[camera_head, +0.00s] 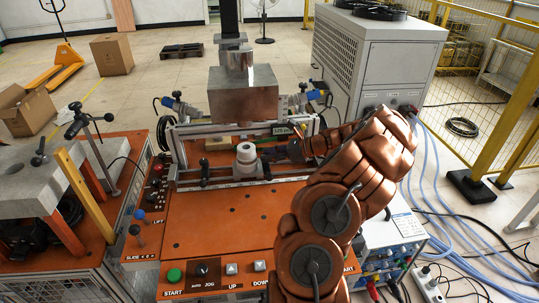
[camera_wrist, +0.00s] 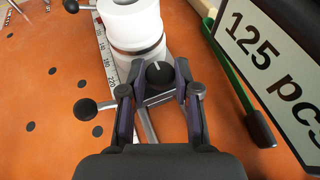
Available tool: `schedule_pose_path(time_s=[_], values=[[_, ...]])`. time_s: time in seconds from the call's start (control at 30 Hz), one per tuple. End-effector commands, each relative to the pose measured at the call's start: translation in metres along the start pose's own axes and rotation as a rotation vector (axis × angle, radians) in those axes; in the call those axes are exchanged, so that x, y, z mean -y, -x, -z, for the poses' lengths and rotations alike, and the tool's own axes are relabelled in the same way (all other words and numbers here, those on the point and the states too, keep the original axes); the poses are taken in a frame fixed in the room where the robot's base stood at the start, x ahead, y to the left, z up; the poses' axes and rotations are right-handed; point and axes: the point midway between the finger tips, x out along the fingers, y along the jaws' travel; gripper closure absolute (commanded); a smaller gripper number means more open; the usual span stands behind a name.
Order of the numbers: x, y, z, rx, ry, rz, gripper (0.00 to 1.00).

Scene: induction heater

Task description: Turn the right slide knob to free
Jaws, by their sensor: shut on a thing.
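The right slide knob (camera_wrist: 159,75) is a round black knob with a white pointer line, in the middle of the wrist view. The line points up in that picture. My gripper (camera_wrist: 158,70) has its two purple-padded fingers closed on the knob, one on each side. In the head view my gripper (camera_head: 297,149) is at the right end of the slide rail, behind my copper-coloured arm. The knob cannot be made out there.
White cylinders (camera_wrist: 135,28) stand just beyond the knob. A lever with a black ball (camera_wrist: 86,108) lies to its left, beside a ruler strip (camera_wrist: 104,55). A "125 pcs" sign (camera_wrist: 265,55) is close on the right. The orange tabletop (camera_head: 215,225) in front is clear.

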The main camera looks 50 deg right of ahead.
Motion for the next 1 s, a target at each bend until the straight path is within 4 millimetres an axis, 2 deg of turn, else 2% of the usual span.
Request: schedule_pose_path(time_s=[0.1, 0.13, 0.33, 0.73, 0.87, 1.0], values=[[0.0, 0.001, -0.001, 0.002, 0.001, 0.002, 1.0], [0.001, 0.001, -0.001, 0.002, 0.001, 0.002, 0.68], [0.0, 0.0, -0.001, 0.001, 0.0, 0.002, 0.47], [0.001, 0.005, 0.0, 0.0, 0.0, 0.003, 0.46], [0.001, 0.021, 0.0, 0.0, 0.0, 0.004, 0.46], [0.001, 0.048, 0.001, 0.0, -0.001, 0.005, 0.46]])
